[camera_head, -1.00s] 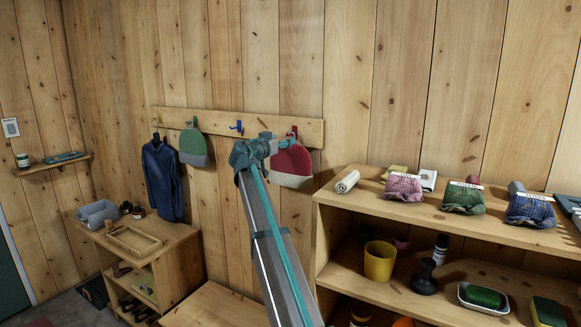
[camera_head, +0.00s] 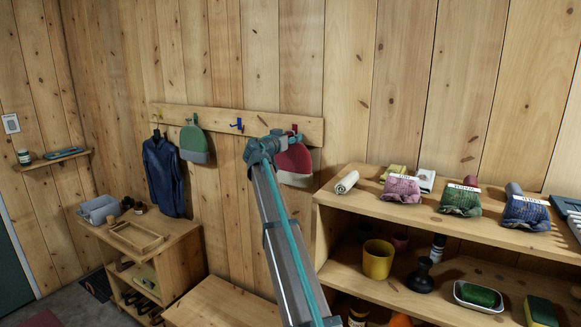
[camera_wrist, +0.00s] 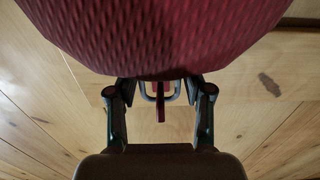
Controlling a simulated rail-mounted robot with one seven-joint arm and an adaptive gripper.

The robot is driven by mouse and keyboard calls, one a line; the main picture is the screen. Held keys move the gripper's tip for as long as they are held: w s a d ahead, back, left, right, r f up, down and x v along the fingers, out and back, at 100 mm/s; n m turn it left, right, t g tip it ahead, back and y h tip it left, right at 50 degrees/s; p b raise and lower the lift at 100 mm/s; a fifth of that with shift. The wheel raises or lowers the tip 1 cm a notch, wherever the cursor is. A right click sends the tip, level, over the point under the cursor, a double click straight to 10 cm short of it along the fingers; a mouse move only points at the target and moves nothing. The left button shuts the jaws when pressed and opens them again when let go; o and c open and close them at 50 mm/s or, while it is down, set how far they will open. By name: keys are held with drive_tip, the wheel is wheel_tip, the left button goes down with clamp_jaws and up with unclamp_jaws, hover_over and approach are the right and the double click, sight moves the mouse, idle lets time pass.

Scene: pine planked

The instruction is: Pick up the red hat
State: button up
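The red hat (camera_head: 297,163) with a pale lower band hangs from a red hook (camera_head: 295,130) on the wall rail. In the head view my gripper (camera_head: 268,148) is in front of the hat's left side and hides part of it. In the wrist view the red hat (camera_wrist: 160,35) is very close and fills the top. The two fingers of my gripper (camera_wrist: 159,92) stand wide apart below its edge, with the red hook and a grey loop showing between them. The hat covers the fingertips, and I cannot tell whether they touch it.
An open shelf (camera_head: 335,215) with knitted items, a yellow cup and trays stands to the right.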

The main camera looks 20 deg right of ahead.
clamp_jaws()
